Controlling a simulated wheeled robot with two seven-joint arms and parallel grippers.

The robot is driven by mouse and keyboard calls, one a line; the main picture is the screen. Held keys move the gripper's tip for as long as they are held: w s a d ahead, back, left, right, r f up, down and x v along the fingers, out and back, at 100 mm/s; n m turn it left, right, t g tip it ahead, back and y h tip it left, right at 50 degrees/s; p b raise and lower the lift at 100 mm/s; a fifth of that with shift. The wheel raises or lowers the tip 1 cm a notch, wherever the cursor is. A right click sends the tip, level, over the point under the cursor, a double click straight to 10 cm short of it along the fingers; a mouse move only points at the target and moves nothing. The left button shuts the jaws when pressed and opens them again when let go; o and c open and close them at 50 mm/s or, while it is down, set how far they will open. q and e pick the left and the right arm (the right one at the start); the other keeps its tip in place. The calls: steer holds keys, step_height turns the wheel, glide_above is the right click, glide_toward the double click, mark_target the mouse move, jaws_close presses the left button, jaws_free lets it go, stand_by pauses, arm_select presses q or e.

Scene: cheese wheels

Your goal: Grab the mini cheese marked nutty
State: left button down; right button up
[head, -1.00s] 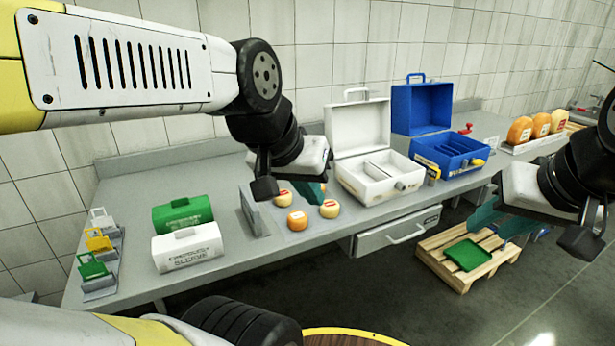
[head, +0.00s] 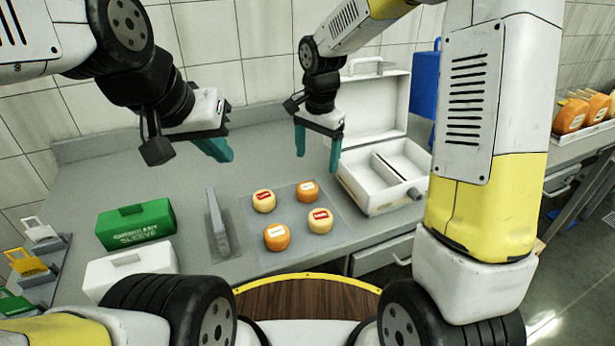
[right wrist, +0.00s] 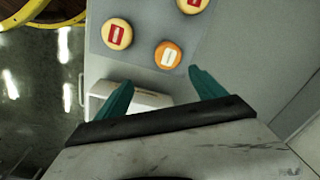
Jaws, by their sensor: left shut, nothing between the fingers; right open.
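Two cream mini cheeses with red labels, at back left (head: 264,201) and front right (head: 320,220), and two orange ones with white labels, at back right (head: 307,191) and front left (head: 277,237), lie on a grey mat (head: 252,262). The label words are too small to read. My right gripper (head: 319,148) is open and empty, above and behind the mat. In the right wrist view an orange cheese (right wrist: 168,55) lies just beyond the fingertips, with a cream one (right wrist: 117,34) beside it. My left gripper (head: 221,151) is shut and empty, above the counter left of the mat.
An open white case (head: 385,205) stands right of the mat, with a blue case (head: 424,80) partly hidden behind my right arm. A grey upright plate (head: 218,225) stands left of the mat. Green (head: 135,225) and white (head: 128,270) boxes stand further left.

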steer(key=m, duration=0.1)
glide_above(307, 186)
steer(key=shift+g, duration=0.4)
step_height(307, 186, down, 4)
steer(key=shift+w+f, duration=0.1)
steer(key=shift+f, duration=0.05)
step_height(307, 186, down, 8)
steer(key=shift+r, duration=0.1)
steer(key=shift+c, duration=0.4)
steer(key=c, duration=1.5)
